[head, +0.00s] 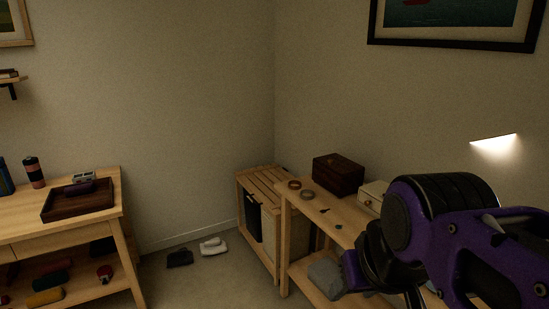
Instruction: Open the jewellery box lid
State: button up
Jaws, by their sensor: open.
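The jewellery box appears to be the dark brown wooden box (338,174) on the light wood table (322,212) at the right, near the wall. Its lid looks shut, and a small lighter spot shows on it. My purple and black arm fills the lower right. My gripper (381,284) is at the arm's lower left end, partly cut off by the bottom edge. It is open, in front of and below the box in the picture, apart from it. Whether anything is between its fingers is hidden.
A small cream box (372,194) stands right of the brown box, partly behind my arm. Rings (306,194) and small dark items lie on the tabletop. A desk (90,222) stands far left.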

aim_at(341, 167)
jog(key=i+j+z, duration=0.1)
jog(key=i+j, duration=0.15)
jog(key=j, duration=0.15)
jog(key=i+j+z, duration=0.1)
jog(key=j, duration=0.3)
jog(key=i+j+z, duration=0.15)
jog(key=i+j, duration=0.6)
